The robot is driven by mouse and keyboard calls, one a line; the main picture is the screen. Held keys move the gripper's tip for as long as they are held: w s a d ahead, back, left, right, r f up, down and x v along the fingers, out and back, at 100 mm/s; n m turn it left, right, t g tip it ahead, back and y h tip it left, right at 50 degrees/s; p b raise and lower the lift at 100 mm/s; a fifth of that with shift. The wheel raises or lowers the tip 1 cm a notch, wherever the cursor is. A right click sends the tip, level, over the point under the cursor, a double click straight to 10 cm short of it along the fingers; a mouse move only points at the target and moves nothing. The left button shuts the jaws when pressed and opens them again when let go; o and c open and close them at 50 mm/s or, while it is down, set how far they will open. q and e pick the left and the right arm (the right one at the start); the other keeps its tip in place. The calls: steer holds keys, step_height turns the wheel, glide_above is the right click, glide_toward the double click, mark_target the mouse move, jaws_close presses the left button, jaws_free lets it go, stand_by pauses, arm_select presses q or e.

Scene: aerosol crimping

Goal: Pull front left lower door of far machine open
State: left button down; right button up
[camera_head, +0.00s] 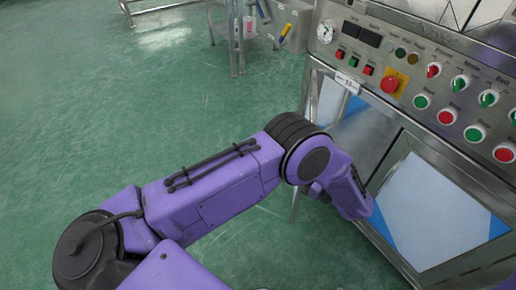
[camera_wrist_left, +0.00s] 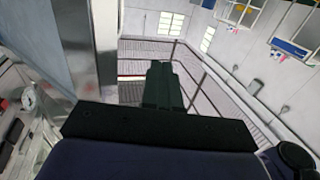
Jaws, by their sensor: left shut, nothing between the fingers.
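The far machine's front shows at the right of the head view, with its control panel (camera_head: 425,85) above framed lower doors. The left lower door (camera_head: 335,105) has a metal frame and a pale pane with blue edges. My left arm's wrist covers part of it, and I cannot tell how far it stands open. My left gripper is hidden behind the wrist in the head view. In the left wrist view my left gripper (camera_wrist_left: 164,85) is shut and empty, beside a metal-edged grey panel (camera_wrist_left: 105,50). I cannot tell whether they touch. My right gripper is out of view.
A second lower door (camera_head: 430,205) with a pale pane and blue edges is to the right. A red emergency button (camera_head: 392,84) and several knobs are on the panel. A metal stand (camera_head: 235,35) is at the back. Green floor (camera_head: 130,110) is clear to the left.

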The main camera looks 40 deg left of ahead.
arm_select(q)
steer(key=w+a, duration=0.1)
steer(key=a, duration=1.3)
steer(key=shift+d, duration=0.1)
stand_by(0.9)
